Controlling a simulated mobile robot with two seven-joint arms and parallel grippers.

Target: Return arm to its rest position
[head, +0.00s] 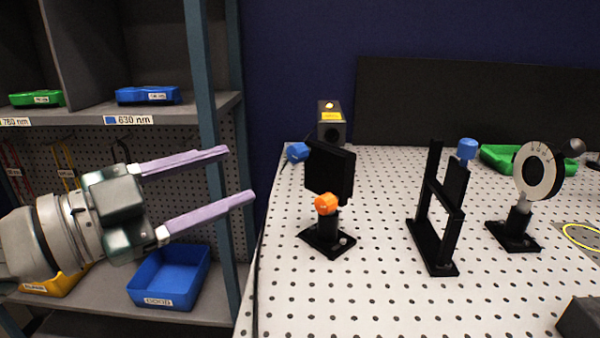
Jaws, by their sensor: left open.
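My left gripper (242,174) comes in from the left, in front of the shelf unit. Its two long lilac fingers are spread apart and point right, toward the left edge of the optical table. Nothing is between the fingers. The fingertips are apart from the mounts on the table. My right gripper is not in the picture.
The white perforated table (375,297) carries a black mount with an orange knob (326,204), a black frame (437,222), a round dial mount (538,171) and a green tray (500,158). The shelf (180,108) holds blue (147,95) and green (37,98) trays; a blue bin (168,279) sits lower.

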